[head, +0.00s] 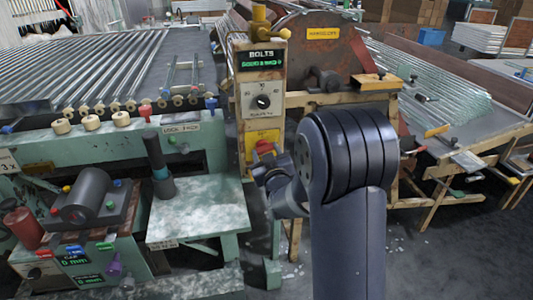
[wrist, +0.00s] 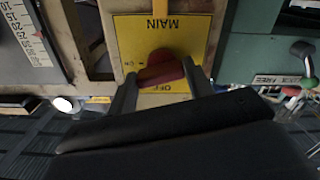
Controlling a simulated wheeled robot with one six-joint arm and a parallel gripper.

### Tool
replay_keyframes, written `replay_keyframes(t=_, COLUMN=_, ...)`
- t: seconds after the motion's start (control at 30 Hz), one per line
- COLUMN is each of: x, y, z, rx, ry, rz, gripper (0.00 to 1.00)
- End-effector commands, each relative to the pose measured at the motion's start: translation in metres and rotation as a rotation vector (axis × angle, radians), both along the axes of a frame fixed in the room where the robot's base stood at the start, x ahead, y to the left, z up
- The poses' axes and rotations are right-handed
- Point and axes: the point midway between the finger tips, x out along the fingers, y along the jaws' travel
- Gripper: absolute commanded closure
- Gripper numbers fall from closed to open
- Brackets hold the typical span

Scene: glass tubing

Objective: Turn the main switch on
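The main switch is a red knob (wrist: 162,68) on a yellow plate (wrist: 140,40) marked MAIN and OFF, which appears upside down in the wrist view. In the head view the red knob (head: 264,147) shows low on the front of the narrow control post, with part of the yellow plate (head: 262,136) above it. My gripper (wrist: 160,80) is right at the switch, one finger on each side of the red knob. I cannot tell whether the fingers press on it. My arm hides the lower part of the plate in the head view.
Above the switch, the post carries a dial (head: 263,101) and a BOLTS display (head: 261,60). A green bench (head: 200,215) with a dark upright handle (head: 157,155) stands left. A wooden-framed machine (head: 345,97) stands close on the right. Glass tubes lie on racks both sides.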

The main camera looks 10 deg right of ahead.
Motion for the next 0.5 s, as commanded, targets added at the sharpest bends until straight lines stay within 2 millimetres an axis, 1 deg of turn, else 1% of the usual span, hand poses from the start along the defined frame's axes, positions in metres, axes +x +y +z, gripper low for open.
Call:
replay_keyframes(t=0.03, x=-0.0001, y=0.0000, z=0.0000, rx=0.000, ry=0.000, rz=0.000, gripper=0.57)
replay_keyframes(t=0.23, x=-0.0001, y=0.0000, z=0.0001, rx=0.000, ry=0.000, rz=0.000, gripper=0.73)
replay_keyframes(t=0.37, x=-0.0001, y=0.0001, z=-0.0011, rx=0.010, ry=-0.001, rz=0.000, gripper=0.74)
replay_keyframes(t=0.5, x=0.0001, y=0.0000, z=-0.0047, rx=0.069, ry=-0.003, rz=0.000, gripper=0.74)
